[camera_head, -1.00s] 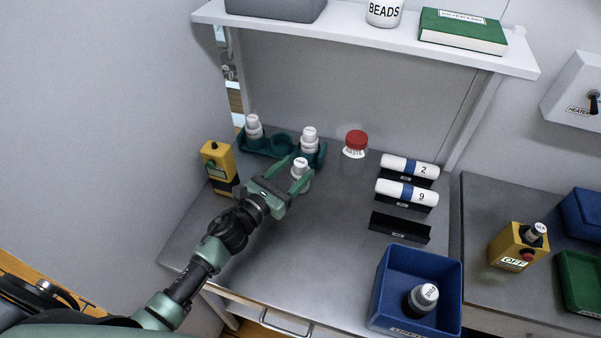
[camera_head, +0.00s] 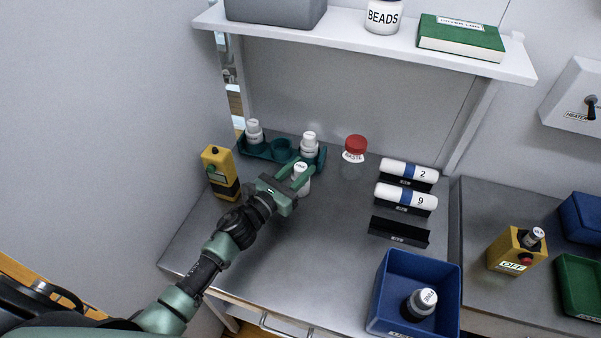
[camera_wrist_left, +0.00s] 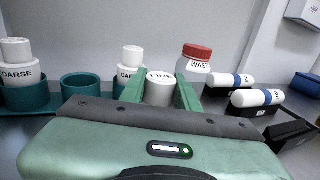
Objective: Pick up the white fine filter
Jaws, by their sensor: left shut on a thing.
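The white fine filter (camera_head: 301,181) is a small white bottle-like piece with a lettered top, in front of the teal rack (camera_head: 264,152). My left gripper (camera_head: 297,173) is shut on it, a finger on either side. In the left wrist view the filter (camera_wrist_left: 159,89) shows upright between the fingers, with "FINE" on its cap. I cannot tell whether its base touches the bench. The rack holds a white filter (camera_head: 254,132) on its left, labelled COARSE in the wrist view, and another (camera_head: 310,144) on its right; the middle cup (camera_head: 282,146) is empty. My right gripper is not in view.
A red-capped WASTE jar (camera_head: 355,147) stands right of the rack. Two white cartridges (camera_head: 409,169) lie in black holders. A blue bin (camera_head: 388,313) with a bottle is at front right, and a yellow box (camera_head: 219,167) at left. The bench front centre is clear.

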